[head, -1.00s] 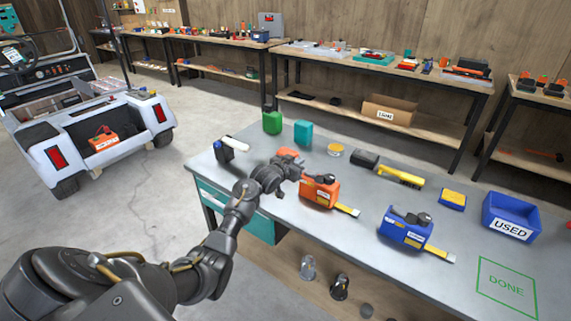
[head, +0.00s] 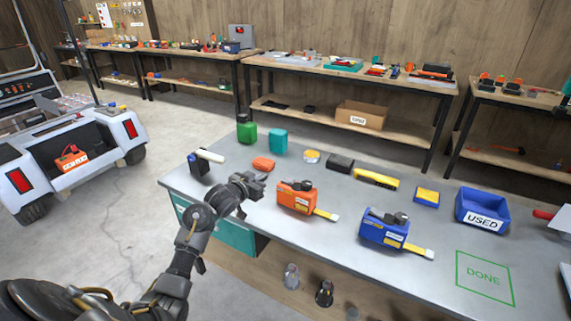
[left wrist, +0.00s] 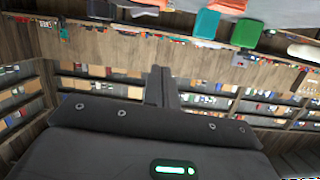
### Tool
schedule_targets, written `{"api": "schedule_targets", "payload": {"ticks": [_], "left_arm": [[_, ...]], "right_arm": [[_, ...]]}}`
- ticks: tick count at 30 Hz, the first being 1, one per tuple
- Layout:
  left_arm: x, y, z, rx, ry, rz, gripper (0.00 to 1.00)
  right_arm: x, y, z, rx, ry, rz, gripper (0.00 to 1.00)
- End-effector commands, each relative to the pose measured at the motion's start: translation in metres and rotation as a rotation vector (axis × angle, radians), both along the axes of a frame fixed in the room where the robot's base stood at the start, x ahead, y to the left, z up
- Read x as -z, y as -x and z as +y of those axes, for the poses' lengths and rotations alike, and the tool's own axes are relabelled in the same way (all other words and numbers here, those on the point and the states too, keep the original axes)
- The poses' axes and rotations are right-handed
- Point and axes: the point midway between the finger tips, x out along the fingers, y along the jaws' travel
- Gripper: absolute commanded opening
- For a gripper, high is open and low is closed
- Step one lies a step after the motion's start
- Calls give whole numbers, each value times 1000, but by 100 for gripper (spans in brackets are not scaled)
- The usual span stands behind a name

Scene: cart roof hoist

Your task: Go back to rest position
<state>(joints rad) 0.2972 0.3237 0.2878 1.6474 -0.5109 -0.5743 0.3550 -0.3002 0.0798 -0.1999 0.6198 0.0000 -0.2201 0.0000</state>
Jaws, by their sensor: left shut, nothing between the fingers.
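My left gripper (head: 256,184) is above the near-left part of the grey workbench (head: 300,240), with its arm coming in from the lower left. It is shut and empty. An orange hoist-like unit (head: 295,198) with a yellow-tipped strap stands just right of it, apart from the fingers. In the left wrist view, the closed fingers (left wrist: 161,85) show in the middle with nothing between them. My right gripper is not in view.
A blue strap unit (head: 384,230), a blue USED bin (head: 482,212) and the green DONE square (head: 485,278) are on the right of the bench. Green (head: 246,130) and teal (head: 278,140) containers stand at the back left. A white cart (head: 75,160) stands left.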

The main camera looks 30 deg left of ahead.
Motion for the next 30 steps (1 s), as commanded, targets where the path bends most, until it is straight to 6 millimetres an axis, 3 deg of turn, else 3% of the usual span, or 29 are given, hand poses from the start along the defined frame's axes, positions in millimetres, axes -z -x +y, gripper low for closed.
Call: {"api": "schedule_targets", "payload": {"ticks": [7,11,14,19,24,30], "left_arm": [[7,5,-4,-1,-9,18,0],[45,36,-25,-10,-50,118,0],[87,85,-53,-17,-98,253,0],[144,195,-104,-13,-144,514,0],[164,278,-138,7,-141,694,0],[169,345,-163,35,-120,839,0]], "right_arm": [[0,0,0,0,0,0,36],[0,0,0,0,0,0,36],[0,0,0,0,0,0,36],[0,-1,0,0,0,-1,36],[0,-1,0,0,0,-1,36],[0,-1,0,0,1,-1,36]]}}
